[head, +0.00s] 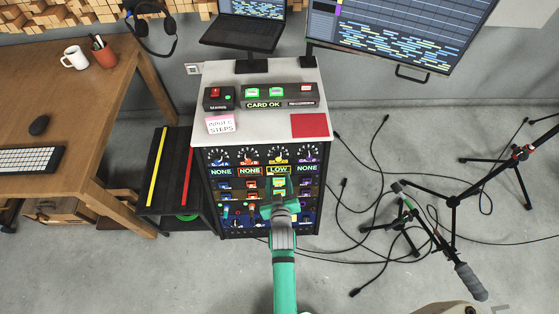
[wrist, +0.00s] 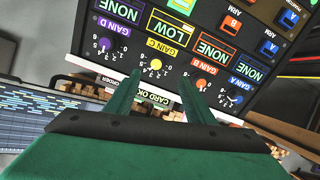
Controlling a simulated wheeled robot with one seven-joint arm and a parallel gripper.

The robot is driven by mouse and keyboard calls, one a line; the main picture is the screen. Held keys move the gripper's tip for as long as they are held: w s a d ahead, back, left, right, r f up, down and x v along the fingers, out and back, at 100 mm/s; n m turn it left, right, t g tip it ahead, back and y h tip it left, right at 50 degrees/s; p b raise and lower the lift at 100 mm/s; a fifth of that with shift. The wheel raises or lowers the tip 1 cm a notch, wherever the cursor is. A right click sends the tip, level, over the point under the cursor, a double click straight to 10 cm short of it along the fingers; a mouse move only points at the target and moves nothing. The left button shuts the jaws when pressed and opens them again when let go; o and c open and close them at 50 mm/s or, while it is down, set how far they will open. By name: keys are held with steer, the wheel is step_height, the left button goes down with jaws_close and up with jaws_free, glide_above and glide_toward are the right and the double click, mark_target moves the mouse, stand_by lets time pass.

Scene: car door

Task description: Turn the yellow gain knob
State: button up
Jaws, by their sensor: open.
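The yellow gain knob (wrist: 155,64), marked GAIN C, sits in a row of dials on the black panel, beside a yellow-framed display (wrist: 170,28) reading LOW. The wrist view is upside down. In the head view its dial (head: 279,154) is in the top row, third from the left. My green gripper (wrist: 158,82) is open and empty. Its two fingers appear on either side of the yellow knob in the wrist view, apart from it as far as I can tell. In the head view my gripper (head: 279,188) is in front of the panel, below the dial.
Buttons fill the panel below. A CARD OK box (head: 279,97) stands on the white top. A desk (head: 100,100) is left; cables and tripods (head: 453,200) lie right.

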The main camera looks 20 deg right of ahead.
mark_target(279, 160)
steer(key=x, duration=1.2)
steer(key=shift+d+r, duration=0.25)
steer(key=shift+d, duration=0.15)
steer(key=shift+w, duration=0.1)
steer(key=c, duration=1.1)
steer(key=shift+o, duration=0.2)
steer(key=shift+d, duration=0.15)
